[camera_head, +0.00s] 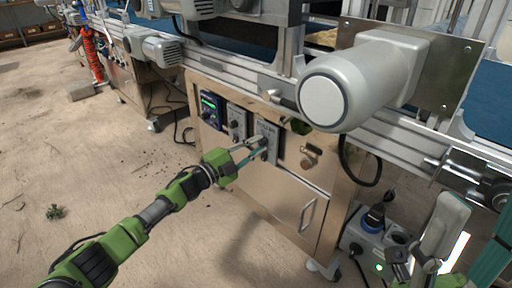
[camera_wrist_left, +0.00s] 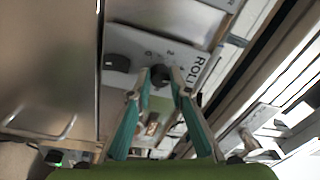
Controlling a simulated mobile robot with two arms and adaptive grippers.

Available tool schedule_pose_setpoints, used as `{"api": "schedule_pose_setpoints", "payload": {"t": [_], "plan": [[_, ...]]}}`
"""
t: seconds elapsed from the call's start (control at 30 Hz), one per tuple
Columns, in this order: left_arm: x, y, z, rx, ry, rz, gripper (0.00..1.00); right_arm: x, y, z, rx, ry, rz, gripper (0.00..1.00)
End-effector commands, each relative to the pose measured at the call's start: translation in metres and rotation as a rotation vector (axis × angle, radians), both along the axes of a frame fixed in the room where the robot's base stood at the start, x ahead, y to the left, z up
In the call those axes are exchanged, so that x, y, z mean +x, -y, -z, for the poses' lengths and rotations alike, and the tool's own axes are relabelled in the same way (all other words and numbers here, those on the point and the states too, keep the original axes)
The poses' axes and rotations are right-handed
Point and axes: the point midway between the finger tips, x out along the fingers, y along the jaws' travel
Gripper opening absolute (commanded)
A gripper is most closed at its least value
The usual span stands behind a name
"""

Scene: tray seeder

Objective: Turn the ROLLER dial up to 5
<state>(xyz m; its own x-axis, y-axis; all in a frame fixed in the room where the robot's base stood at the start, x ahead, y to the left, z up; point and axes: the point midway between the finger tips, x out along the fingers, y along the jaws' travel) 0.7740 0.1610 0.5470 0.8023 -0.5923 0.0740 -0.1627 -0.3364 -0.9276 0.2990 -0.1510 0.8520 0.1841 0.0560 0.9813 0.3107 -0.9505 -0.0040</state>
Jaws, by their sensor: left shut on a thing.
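The ROLLER dial (camera_wrist_left: 160,75) is a small dark knob on a pale panel, with part of its label, "ROLL", in the left wrist view. In the head view that panel (camera_head: 267,132) is on the front of the metal cabinet. My left gripper (camera_head: 256,147) reaches it from the left. In the left wrist view my left gripper (camera_wrist_left: 165,80) has its teal fingers closed on the knob, which they partly hide. The dial's pointer setting cannot be read. My right gripper (camera_head: 474,232) is at the lower right of the head view, its fingers apart and partly cut off.
A second panel (camera_head: 236,122) and a blue box with a green display (camera_head: 211,109) are left of the ROLLER panel. A black knob (camera_wrist_left: 117,62) is near the gripped one. A large grey motor (camera_head: 345,90) overhangs on the right. The floor at left is mostly clear.

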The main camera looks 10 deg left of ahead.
Motion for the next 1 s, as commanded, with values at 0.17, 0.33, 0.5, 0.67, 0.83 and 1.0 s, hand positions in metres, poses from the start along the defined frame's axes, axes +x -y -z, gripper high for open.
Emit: {"api": "schedule_pose_setpoints", "payload": {"t": [0.17, 0.33, 0.5, 0.67, 0.83, 1.0], "plan": [[-0.0006, 0.0003, 0.0016, 0.081, 0.051, 0.002, 0.00, 0.0000, -0.0001, -0.0010, -0.001, 0.004, 0.001, 0.50], [-0.0005, 0.0002, 0.0014, 0.128, 0.082, 0.001, 0.00, -0.0005, 0.0000, -0.0035, -0.001, 0.013, 0.001, 0.50], [-0.0006, 0.0003, 0.0014, 0.152, 0.097, 0.002, 0.00, -0.0005, 0.0002, -0.0038, 0.001, 0.016, 0.001, 0.50], [-0.0006, 0.0003, 0.0014, 0.156, 0.100, 0.002, 0.00, -0.0004, 0.0003, -0.0037, 0.001, 0.016, 0.001, 0.50], [-0.0007, 0.0005, 0.0015, 0.155, 0.100, 0.003, 0.00, -0.0003, 0.0003, -0.0033, 0.001, 0.014, 0.001, 0.50], [-0.0007, 0.0004, 0.0014, 0.155, 0.100, 0.003, 0.36, 0.0003, 0.0001, -0.0023, 0.001, 0.011, 0.002, 0.50]]}}
